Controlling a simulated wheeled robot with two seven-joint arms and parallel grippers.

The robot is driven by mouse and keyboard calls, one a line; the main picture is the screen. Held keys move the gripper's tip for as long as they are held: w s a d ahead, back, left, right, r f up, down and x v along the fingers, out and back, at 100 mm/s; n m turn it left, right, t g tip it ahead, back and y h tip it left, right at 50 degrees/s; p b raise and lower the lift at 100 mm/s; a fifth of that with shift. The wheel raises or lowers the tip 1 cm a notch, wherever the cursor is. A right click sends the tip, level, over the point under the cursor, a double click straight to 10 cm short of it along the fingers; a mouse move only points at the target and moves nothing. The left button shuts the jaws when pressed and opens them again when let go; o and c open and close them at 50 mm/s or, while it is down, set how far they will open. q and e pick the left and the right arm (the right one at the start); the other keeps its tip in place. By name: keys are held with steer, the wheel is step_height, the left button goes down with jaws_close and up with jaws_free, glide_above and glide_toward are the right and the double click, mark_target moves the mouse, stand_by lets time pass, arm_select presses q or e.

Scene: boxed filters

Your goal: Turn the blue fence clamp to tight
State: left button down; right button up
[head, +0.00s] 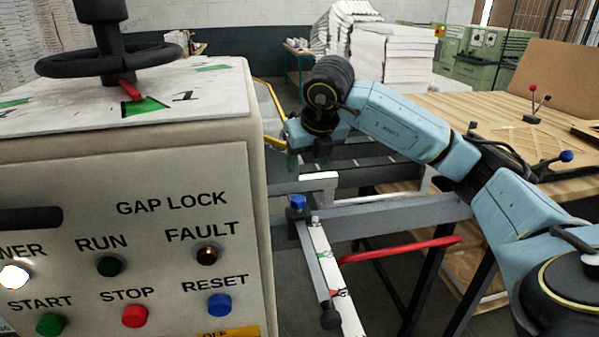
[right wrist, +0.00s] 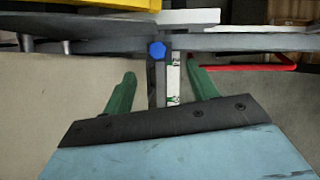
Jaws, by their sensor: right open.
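The blue fence clamp (head: 297,202) is a small blue knob on the grey fence rail, right of the machine cabinet. A grey bar with a dark end runs down from it, beside a white strip (head: 322,250) with green and red marks. In the right wrist view the blue clamp (right wrist: 157,50) shows ahead, between and beyond the fingers. My right gripper (head: 306,157) is above and behind the clamp in the head view, apart from it; its green fingers are partly hidden there. In the right wrist view the gripper (right wrist: 162,80) is open and empty. My left gripper is out of view.
The cabinet (head: 120,180) with lamps and buttons fills the left, with a black handwheel (head: 110,57) on top. A red bar (head: 400,249) sticks out below the rail. A wooden table (head: 475,110) with small levers stands right; paper stacks (head: 390,55) stand behind.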

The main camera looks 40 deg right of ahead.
mark_target(298, 198)
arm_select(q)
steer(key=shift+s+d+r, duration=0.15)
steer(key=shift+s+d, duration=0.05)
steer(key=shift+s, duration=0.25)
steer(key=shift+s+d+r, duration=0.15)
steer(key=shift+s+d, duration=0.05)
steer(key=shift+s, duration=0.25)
arm_select(e)
steer(key=shift+n+y, duration=0.3)
steer(key=shift+n, duration=0.1)
steer(key=x, duration=1.2)
steer(key=shift+s+a+f, duration=0.15)
steer(key=shift+s+f, duration=0.15)
steer(key=shift+f, duration=0.1)
steer(key=shift+c, duration=0.2)
steer(key=c, duration=0.9)
steer(key=shift+m+g+h, duration=0.3)
steer(key=shift+m+h, duration=0.2)
steer(key=shift+m, duration=1.1)
steer(key=shift+c, duration=0.2)
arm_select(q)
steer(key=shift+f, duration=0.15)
arm_select(e)
steer(key=o, duration=1)
